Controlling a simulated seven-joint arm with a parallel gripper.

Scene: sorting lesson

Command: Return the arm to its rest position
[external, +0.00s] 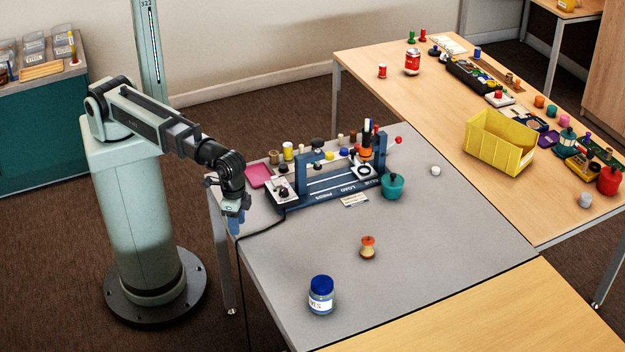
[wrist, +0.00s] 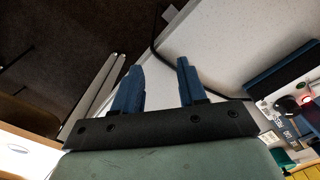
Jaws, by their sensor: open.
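My gripper (external: 236,224) hangs at the left edge of the grey table (external: 440,230) in the external view, pointing down. My arm is bent, reaching from its pale column to the right. In the wrist view my gripper (wrist: 158,85) shows two blue fingers set apart, with nothing between them. Below the fingers lie the grey table's edge and the dark floor. The fingertips touch nothing that I can see.
A blue press stand (external: 335,192) is right of my gripper, with a black cable by it. A yellow bin (external: 499,143) is on the wooden table.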

